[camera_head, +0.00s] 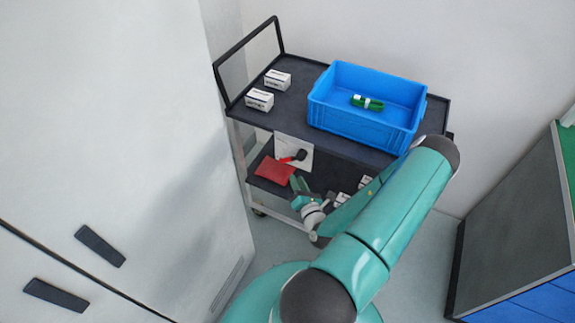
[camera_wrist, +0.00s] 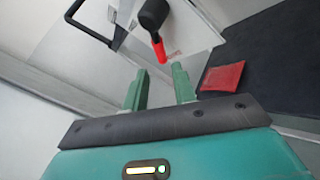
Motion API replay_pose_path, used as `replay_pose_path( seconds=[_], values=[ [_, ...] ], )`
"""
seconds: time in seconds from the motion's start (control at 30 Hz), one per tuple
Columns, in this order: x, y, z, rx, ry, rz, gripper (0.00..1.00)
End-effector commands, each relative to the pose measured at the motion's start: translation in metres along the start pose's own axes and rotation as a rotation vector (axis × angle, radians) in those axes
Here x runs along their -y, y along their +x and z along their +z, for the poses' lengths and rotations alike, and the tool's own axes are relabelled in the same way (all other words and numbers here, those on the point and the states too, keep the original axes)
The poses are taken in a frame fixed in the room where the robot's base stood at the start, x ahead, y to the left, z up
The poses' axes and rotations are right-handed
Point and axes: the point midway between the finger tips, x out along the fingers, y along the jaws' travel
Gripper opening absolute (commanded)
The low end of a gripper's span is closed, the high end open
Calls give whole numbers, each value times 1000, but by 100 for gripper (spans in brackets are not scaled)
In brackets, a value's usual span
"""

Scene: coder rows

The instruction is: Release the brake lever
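The brake lever (camera_head: 290,158) is on a white plate (camera_head: 280,145) at the front of the cart. It has a red end and a black rounded part. In the wrist view the lever's red end (camera_wrist: 158,48) points down toward my gripper, and its black part (camera_wrist: 152,16) is at the top edge. My gripper (camera_wrist: 159,76) has its two green fingers apart with nothing between them. The red end is just ahead of the gap between the fingertips, seemingly not touching. In the head view my gripper (camera_head: 300,185) is just below the lever.
The dark cart (camera_head: 300,95) carries a blue crate (camera_head: 355,123) with green items and two white boxes (camera_head: 260,100) on top. A red packet (camera_head: 274,170) and small white boxes are on the lower shelf. A white cabinet (camera_head: 150,150) stands close at left; a grey-sided unit (camera_head: 515,225) stands right.

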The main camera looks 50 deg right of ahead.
Motion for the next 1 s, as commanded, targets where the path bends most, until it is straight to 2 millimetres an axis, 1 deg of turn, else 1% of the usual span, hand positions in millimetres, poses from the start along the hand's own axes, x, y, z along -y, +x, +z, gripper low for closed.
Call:
replay_pose_path(
  seconds=[0.03, 0.2, 0.3, 0.4, 0.57, 0.8, 0.93, 1.0],
  values=[
    [-1, 11, 0, 1, -1, 3, 27],
    [-2, 45, -1, 0, 0, 5, 27],
    [-3, 62, -2, -1, 0, 5, 27],
    [-3, 74, -3, -3, 0, 4, 27],
    [-4, 84, -3, -2, 0, 5, 27],
    [-5, 85, -4, -3, 0, 5, 27],
    [-5, 84, -4, -3, 0, 4, 1],
    [-4, 84, -4, -3, 0, 4, 0]
  ],
)
